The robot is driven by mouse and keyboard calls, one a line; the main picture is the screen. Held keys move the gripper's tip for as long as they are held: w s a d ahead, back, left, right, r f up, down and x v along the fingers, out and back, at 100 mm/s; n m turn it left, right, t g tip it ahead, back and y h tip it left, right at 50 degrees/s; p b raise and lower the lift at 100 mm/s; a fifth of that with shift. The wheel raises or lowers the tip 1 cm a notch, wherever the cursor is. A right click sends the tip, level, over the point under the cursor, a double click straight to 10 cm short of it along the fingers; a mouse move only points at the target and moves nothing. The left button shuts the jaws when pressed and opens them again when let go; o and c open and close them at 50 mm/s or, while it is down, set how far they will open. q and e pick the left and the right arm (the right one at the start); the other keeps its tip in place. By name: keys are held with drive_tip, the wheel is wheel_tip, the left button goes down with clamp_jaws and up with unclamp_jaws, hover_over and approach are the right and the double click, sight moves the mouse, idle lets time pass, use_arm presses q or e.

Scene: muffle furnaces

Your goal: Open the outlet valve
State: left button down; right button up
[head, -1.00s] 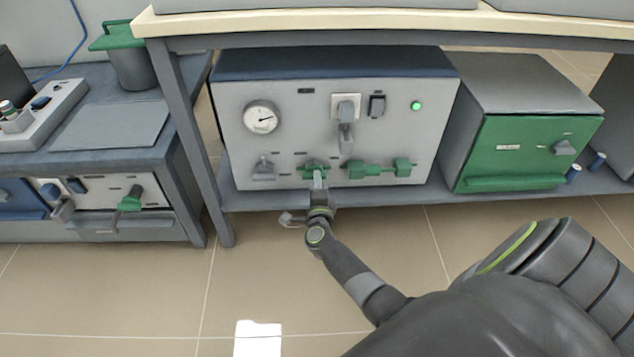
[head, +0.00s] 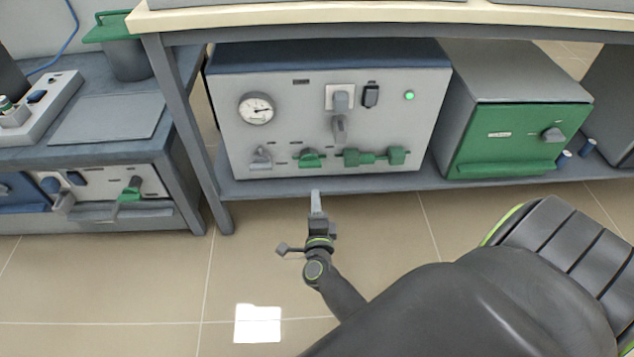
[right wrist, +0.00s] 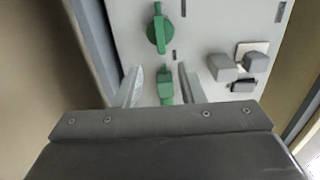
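The grey front panel (head: 300,120) of a box under the bench carries a row of valves along its lower edge. A grey valve handle (head: 261,158) is at the left, a green valve handle (head: 310,159) in the middle, and a green fitting with two blocks (head: 375,157) at the right. No readable label tells which is the outlet valve. My right gripper (head: 316,196) is in front of and below the panel, apart from the middle green handle. In the right wrist view its two fingers (right wrist: 160,88) are spread and empty. The middle green handle (right wrist: 158,30) shows beyond them. My left gripper is not in view.
The panel also has a gauge (head: 256,108), a plug (head: 341,99), a dark switch (head: 371,95) and a lit green lamp (head: 409,96). A green-fronted furnace (head: 520,135) stands to the right. A table leg (head: 187,130) stands to the left.

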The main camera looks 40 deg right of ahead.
drive_tip(key=v, duration=0.5)
drive_tip(key=shift+s+a, duration=0.1)
drive_tip(key=shift+s, duration=0.15)
idle(0.4)
